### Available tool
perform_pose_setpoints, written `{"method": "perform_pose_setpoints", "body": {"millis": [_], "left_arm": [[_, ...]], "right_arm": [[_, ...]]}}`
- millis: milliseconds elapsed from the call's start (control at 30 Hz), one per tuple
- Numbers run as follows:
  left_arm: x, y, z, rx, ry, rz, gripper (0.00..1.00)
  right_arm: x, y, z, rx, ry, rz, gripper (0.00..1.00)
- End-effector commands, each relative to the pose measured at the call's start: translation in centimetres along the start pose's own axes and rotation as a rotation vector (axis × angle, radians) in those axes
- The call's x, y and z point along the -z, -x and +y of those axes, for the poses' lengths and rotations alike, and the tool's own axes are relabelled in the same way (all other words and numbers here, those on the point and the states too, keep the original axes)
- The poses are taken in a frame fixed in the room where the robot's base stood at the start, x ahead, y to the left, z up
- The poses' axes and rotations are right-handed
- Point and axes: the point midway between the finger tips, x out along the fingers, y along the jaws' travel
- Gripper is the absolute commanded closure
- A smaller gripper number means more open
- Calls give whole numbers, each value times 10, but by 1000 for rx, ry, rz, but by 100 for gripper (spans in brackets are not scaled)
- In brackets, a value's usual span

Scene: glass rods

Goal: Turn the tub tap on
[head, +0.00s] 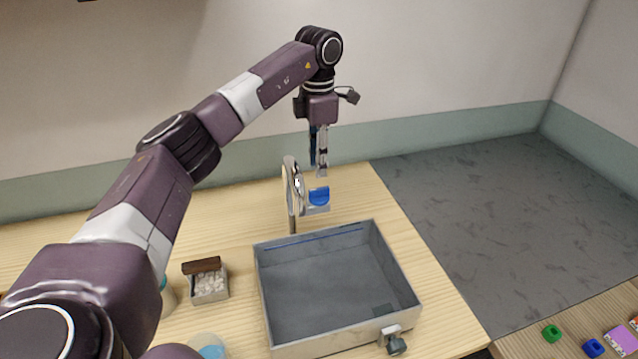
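A chrome tap (291,180) with a tall curved spout stands at the back edge of the grey tub (410,285). A pale piece with a blue part (318,196) sits just right of the spout and looks like the tap's lever. My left gripper (319,170) points down from above, right over the blue part and close to the spout. Its fingers look near each other, but I see them edge-on and cannot tell the gap, nor whether they touch the blue part. My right gripper is out of view.
A dark knob (396,344) sticks out at the tub's front right corner. A small box of white pieces (209,285) with a brown block (201,265) and a blue-filled cup (211,349) stand left of the tub. Small coloured items lie at lower right.

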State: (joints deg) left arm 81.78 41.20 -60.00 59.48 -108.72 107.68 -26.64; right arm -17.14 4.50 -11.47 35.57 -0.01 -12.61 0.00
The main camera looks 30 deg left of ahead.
Motion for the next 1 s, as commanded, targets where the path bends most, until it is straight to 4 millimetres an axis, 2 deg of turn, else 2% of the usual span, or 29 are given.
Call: {"method": "perform_pose_setpoints", "body": {"millis": [400,567,800,1000], "left_arm": [[-1,-60,-2,4,-2,-1,72],[-1,-70,-2,2,-3,-2,72],[-2,-72,-2,2,-3,-3,72],[-2,-72,-2,2,-3,-4,94]], "right_arm": [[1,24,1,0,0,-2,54],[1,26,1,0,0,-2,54],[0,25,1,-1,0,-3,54],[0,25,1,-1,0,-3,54]]}}
